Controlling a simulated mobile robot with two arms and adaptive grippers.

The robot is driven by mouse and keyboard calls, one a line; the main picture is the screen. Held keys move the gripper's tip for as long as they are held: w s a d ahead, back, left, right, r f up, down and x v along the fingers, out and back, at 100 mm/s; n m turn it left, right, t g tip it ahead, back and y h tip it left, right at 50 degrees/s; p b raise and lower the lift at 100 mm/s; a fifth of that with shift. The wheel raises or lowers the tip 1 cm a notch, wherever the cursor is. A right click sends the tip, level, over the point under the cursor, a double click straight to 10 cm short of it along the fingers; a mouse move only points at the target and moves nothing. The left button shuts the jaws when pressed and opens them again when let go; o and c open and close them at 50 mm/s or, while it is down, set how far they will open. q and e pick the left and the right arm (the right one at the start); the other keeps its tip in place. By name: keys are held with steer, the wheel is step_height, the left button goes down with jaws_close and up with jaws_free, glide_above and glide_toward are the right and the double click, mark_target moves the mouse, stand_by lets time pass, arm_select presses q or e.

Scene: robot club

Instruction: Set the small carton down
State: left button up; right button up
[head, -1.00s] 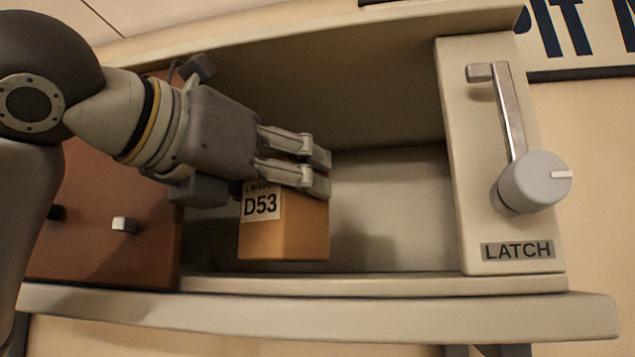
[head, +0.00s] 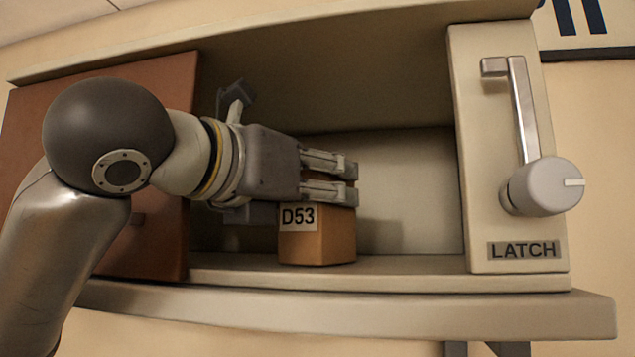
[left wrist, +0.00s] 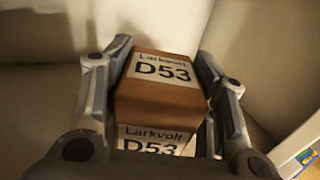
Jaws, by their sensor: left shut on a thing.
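The small carton (head: 318,240) is a brown box with a white label reading D53. It is inside the open cabinet, right of the brown door, upright and close to the cabinet floor (head: 410,264). I cannot tell whether its base touches the floor. My left gripper (head: 352,181) reaches in from the left and is shut on the upper part of the carton. In the left wrist view the carton (left wrist: 160,100) sits between the two fingers (left wrist: 160,58), with Larkvolt D53 labels on its top and near side. My right gripper is in no view.
A cream panel marked LATCH (head: 525,250), with a grey knob (head: 545,187) and a metal handle (head: 521,110), stands right of the opening. The brown sliding door (head: 160,255) is at the left. Cabinet space right of the carton is clear.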

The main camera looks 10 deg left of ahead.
arm_select(q)
steer(key=o, duration=0.8)
steer(key=shift+f, duration=0.1)
steer(key=o, duration=0.3)
steer(key=shift+w, duration=0.25)
steer(key=shift+o, duration=0.2)
steer(key=shift+s, duration=0.1)
steer(key=shift+s+r, duration=0.1)
steer(key=shift+r, duration=0.2)
steer(key=b+v, duration=0.3)
steer(key=v, duration=0.4)
steer(key=shift+s+a+f, duration=0.1)
steer(key=shift+s+f, duration=0.05)
steer(key=shift+s, duration=0.1)
steer(key=shift+w, duration=0.1)
